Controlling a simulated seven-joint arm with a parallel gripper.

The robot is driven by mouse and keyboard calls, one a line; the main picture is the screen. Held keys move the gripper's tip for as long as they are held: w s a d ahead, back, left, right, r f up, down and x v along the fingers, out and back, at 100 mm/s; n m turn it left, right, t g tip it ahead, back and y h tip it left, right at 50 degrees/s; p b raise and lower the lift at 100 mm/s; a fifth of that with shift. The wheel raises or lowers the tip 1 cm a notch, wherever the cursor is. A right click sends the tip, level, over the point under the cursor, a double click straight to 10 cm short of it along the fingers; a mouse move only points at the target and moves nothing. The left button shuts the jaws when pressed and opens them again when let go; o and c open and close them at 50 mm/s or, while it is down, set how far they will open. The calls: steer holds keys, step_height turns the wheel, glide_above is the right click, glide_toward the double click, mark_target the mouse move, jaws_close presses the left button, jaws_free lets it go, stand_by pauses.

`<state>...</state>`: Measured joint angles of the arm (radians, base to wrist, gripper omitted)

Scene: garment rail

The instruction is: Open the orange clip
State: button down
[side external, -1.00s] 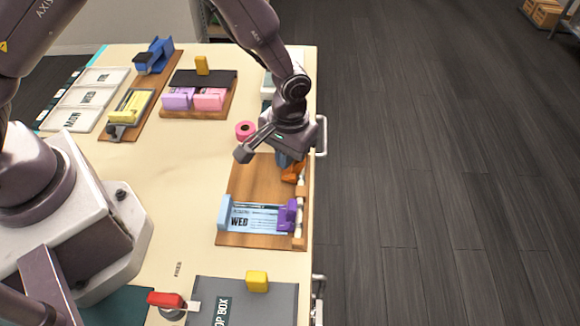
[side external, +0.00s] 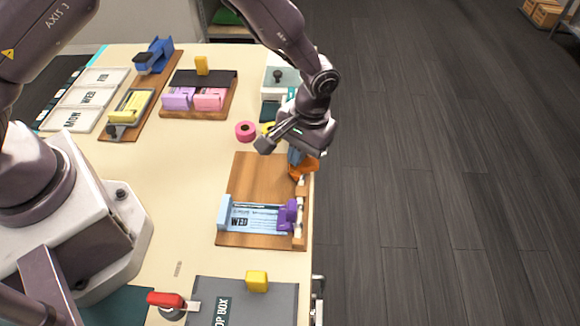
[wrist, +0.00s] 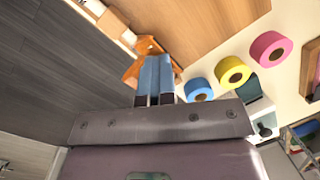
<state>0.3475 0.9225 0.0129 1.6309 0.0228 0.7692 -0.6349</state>
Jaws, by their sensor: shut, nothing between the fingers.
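The orange clip (side external: 306,169) sits on the rail at the right edge of the wooden board (side external: 262,172). Its lever stands tilted out towards the table's right edge. In the wrist view the orange clip (wrist: 146,47) lies right at my fingertips, and the fingers hide part of it. My gripper (side external: 297,160) is shut with its blue fingers together. The fingertips are beside or against the clip; I cannot tell whether they touch. A purple clip (side external: 288,214) sits lower on the same rail, at the right end of a light blue WED card (side external: 256,218).
Pink (side external: 245,131), yellow and blue rolls lie beyond the board; the wrist view shows the yellow (wrist: 233,71) and blue (wrist: 198,89) ones. The table's right edge is close to the rail.

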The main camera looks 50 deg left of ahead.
mark_target(319, 166)
steer(key=shift+t+h, duration=0.6)
steer(key=shift+t, duration=0.3)
steer(key=w+d, duration=0.1)
steer(key=w+d+f, duration=0.1)
steer(key=d, duration=0.1)
steer(key=shift+w+d, duration=0.2)
steer(key=shift+w, duration=0.1)
step_height(319, 166, up, 9)
steer(key=shift+w, duration=0.4)
steer(key=shift+d, duration=0.1)
steer(key=shift+s+a+f+m+g+y, duration=0.15)
steer(key=shift+s+a+f+m+g, duration=0.1)
steer(key=shift+s+m, duration=0.25)
steer(key=shift+s+a+f+m+g+y, duration=0.2)
steer(key=shift+s+m, duration=0.2)
steer(key=shift+s, duration=0.2)
steer(key=s+a+r+t, duration=0.3)
steer(key=s+a+r, duration=0.5)
steer(key=s+r, duration=0.2)
steer(key=s+a+r+m+t, duration=0.1)
steer(key=s+a+r+t, duration=0.2)
steer(key=s+a+r, duration=0.5)
steer(key=v, duration=0.6)
